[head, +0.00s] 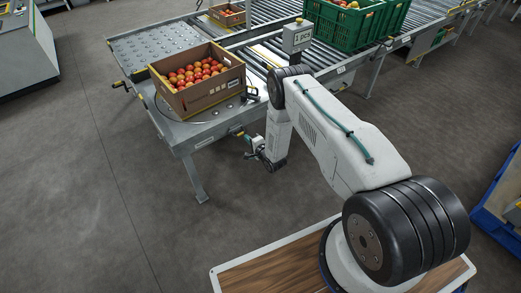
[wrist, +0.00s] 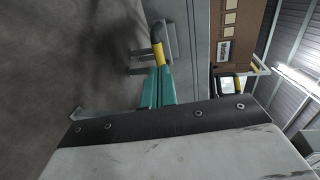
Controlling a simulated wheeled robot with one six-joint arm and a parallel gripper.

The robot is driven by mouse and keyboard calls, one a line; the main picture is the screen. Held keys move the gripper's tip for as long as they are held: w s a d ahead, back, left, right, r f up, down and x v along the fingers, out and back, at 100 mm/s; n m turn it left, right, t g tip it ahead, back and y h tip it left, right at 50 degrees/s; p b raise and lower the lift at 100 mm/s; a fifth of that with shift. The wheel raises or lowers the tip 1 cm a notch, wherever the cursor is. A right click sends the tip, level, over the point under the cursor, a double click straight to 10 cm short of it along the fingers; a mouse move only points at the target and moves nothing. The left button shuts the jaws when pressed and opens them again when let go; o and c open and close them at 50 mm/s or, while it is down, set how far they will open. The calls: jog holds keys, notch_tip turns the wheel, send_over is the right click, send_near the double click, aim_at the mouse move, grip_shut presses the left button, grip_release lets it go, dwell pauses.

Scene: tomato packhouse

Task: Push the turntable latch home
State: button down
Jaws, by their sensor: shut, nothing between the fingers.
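The turntable (head: 212,116) is a grey metal disc set in the conveyor corner, under a cardboard tomato crate (head: 208,95). The latch (head: 239,133) shows as a small yellow piece on the table's near side. In the wrist view the latch (wrist: 157,50) has a yellow grip with a black end, beside grey brackets on the frame's side. My gripper (head: 247,138) is right next to the latch in the head view. In the wrist view the teal fingers of my gripper (wrist: 160,72) are shut and empty, tips at the yellow grip. I cannot tell whether they touch it.
A green crate (head: 342,28) of tomatoes stands on the roller conveyor (head: 270,50) behind. A table leg (head: 197,180) stands left of my gripper. The floor in front is clear. A blue pallet (head: 495,215) lies at the right.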

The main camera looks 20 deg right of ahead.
jog(key=a+v, duration=0.1)
jog(key=v, duration=1)
jog(key=shift+s+f, duration=0.25)
jog(key=shift+s, duration=0.1)
